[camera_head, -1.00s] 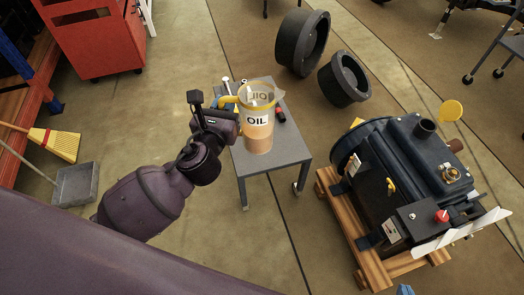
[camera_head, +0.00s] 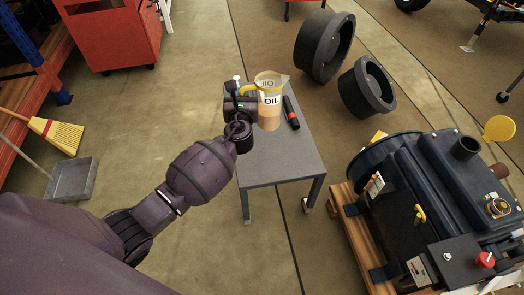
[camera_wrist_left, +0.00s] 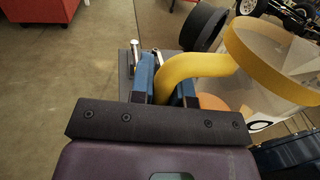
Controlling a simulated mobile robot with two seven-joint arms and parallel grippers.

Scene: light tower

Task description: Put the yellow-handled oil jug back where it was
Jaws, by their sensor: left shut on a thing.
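The oil jug (camera_head: 269,108) is clear with orange-tan oil inside, a yellow rim and handle, and an "OIL" label. In the head view it is upright at the far part of the small grey table (camera_head: 275,160); I cannot tell whether its base touches the top. My left gripper (camera_head: 246,98) is at the jug's left side, shut on its yellow handle. In the left wrist view the blue fingers (camera_wrist_left: 163,82) are on either side of the handle (camera_wrist_left: 190,70), and the jug (camera_wrist_left: 265,70) fills the right side. My right gripper is not in view.
A black and red tool (camera_head: 291,112) lies right of the jug. The near half of the tabletop is bare. A dark blue engine (camera_head: 420,190) on a wooden pallet stands at right. Two black tyre-like rings (camera_head: 323,45) (camera_head: 366,88) are behind the table.

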